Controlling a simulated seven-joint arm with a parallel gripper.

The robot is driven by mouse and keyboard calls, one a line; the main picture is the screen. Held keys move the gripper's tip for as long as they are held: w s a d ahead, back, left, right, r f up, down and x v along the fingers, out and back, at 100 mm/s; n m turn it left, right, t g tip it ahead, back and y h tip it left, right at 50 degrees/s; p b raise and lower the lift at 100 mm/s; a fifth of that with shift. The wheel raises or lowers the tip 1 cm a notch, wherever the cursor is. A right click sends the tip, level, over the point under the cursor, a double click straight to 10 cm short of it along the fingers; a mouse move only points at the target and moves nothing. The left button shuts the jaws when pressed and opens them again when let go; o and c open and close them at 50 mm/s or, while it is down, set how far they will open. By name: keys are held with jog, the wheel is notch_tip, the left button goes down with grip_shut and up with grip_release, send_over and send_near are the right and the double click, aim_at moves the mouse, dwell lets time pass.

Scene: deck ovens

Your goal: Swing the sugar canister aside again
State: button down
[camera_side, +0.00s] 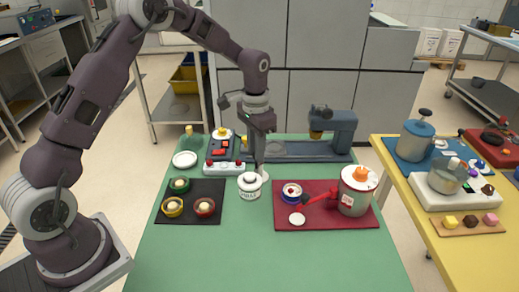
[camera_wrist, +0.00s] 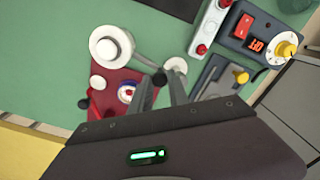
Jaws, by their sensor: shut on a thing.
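The white sugar canister (camera_side: 250,187) with dark lettering stands upright on the green table, between the black mat and the red mat. In the wrist view the canister (camera_wrist: 112,46) shows from above, with a pale handle (camera_wrist: 140,65) reaching to a dark knob (camera_wrist: 159,78). My gripper (camera_side: 259,172) is low beside the canister, on its far right side. In the wrist view my gripper (camera_wrist: 159,82) has its fingertips on either side of the knob, shut on the handle's end. The exact contact is partly hidden by the fingers.
The red mat (camera_side: 285,218) on the right carries a pot (camera_side: 355,190). The black mat (camera_side: 190,213) on the left holds several small round pots. A white switch strip (camera_side: 216,170) and a blue-grey machine (camera_side: 335,135) stand behind. The table front is clear.

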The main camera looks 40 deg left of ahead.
jog(key=shift+a+m, duration=0.15)
jog(key=shift+m, duration=0.35)
jog(key=shift+s, duration=0.1)
jog(key=c, duration=1.3)
grip_release()
jog(key=shift+o, duration=0.2)
notch_tip(320, 180, up, 7)
jog(key=shift+r, duration=0.1)
